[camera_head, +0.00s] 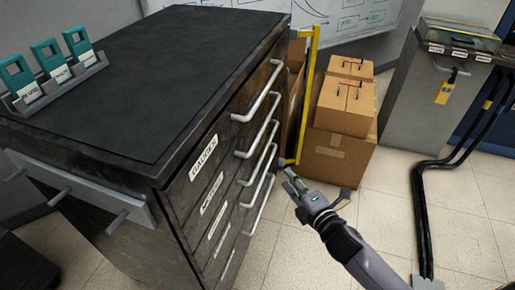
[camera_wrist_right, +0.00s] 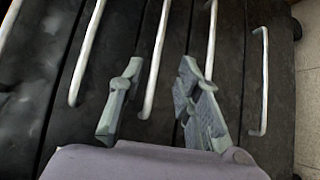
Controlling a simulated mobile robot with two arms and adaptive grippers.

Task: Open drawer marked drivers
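A dark drawer cabinet (camera_head: 200,85) fills the left half of the head view. Its front has several stacked drawers with light bar handles (camera_head: 258,138) and white labels. The top label (camera_head: 204,157) reads GAUGES; the lower labels (camera_head: 212,194) are too small to read, so I cannot tell which says drivers. All drawers look closed. My right gripper (camera_head: 293,184) is in front of the lower handles. In the wrist view its fingers (camera_wrist_right: 160,105) are spread, with one bar handle (camera_wrist_right: 157,65) appearing between them, not gripped. My left gripper is not in view.
Teal devices (camera_head: 50,57) stand in a rack on the cabinet top. Brown boxes (camera_head: 345,105) and a yellow frame (camera_head: 308,85) stand behind the cabinet's far end. A grey cabinet (camera_head: 425,95) with black cables (camera_head: 422,210) is at right. Tiled floor is open between.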

